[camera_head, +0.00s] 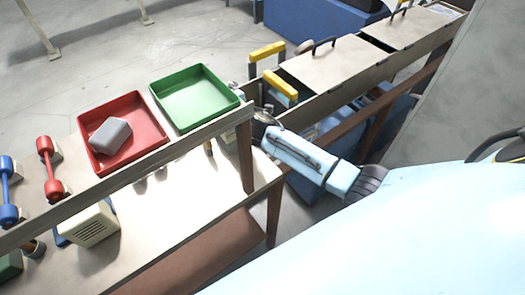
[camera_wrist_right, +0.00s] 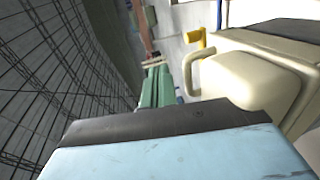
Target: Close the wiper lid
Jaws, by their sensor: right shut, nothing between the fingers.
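Two flat beige lids with dark handles lie on the long bench at the upper right of the head view: a nearer one (camera_head: 330,68) and a farther one (camera_head: 407,27). I cannot tell which is the wiper lid. My right arm comes in from the right, and my right gripper (camera_head: 262,114) is at its end, beside the near end of that bench and close to a yellow handle (camera_head: 281,86). It is shut and empty; its fingertips are mostly hidden. In the right wrist view a cream, rounded cover (camera_wrist_right: 250,82) with a bar handle fills the right. My left gripper is not in view.
A red tray (camera_head: 153,125) with a grey block (camera_head: 110,135) and a green tray (camera_head: 190,97) stand on the left table's shelf. A second yellow handle (camera_head: 268,51) stands behind the first. A narrow gap separates table and bench.

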